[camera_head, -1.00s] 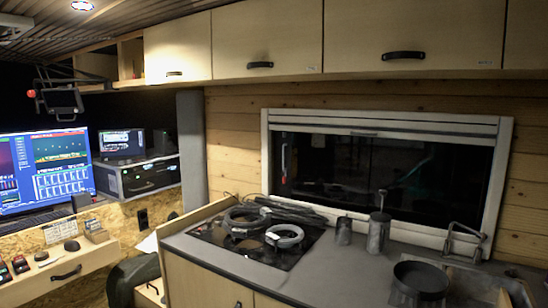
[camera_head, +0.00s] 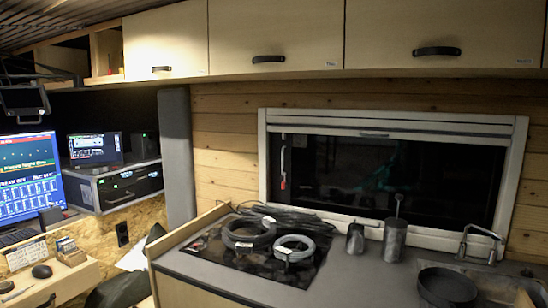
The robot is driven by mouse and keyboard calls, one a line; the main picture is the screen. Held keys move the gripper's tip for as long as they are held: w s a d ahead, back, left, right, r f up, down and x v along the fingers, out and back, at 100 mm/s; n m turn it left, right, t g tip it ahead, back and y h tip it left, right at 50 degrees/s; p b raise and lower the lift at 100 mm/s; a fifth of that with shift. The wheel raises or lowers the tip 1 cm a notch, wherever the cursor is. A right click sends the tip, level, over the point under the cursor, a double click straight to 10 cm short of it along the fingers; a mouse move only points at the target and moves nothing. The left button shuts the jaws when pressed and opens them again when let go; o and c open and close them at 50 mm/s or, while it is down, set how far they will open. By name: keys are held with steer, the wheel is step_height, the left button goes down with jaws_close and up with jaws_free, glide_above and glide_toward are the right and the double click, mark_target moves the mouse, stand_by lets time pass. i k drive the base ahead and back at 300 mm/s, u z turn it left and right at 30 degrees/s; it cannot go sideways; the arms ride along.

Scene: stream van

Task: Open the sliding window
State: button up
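The sliding window (camera_head: 385,180) is set in the wood-plank wall above the counter, in a pale frame (camera_head: 262,150). Its pane is dark, and I cannot tell for sure whether it stands shut. A slim upright handle (camera_head: 283,165) with a reddish lower end is near the pane's left edge. A small catch (camera_head: 375,134) shows at the top middle of the frame. My gripper is not in view.
The counter (camera_head: 330,280) below the window holds coiled cables (camera_head: 248,234), a white coil (camera_head: 294,248), two metal canisters (camera_head: 355,238) (camera_head: 395,240), a faucet (camera_head: 480,240) and a black pan (camera_head: 447,286). Cupboards (camera_head: 276,35) hang above. Monitors (camera_head: 30,180) stand left.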

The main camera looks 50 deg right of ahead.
mark_target(335, 174)
steer(key=i, duration=1.15)
steer(key=u, duration=0.25)
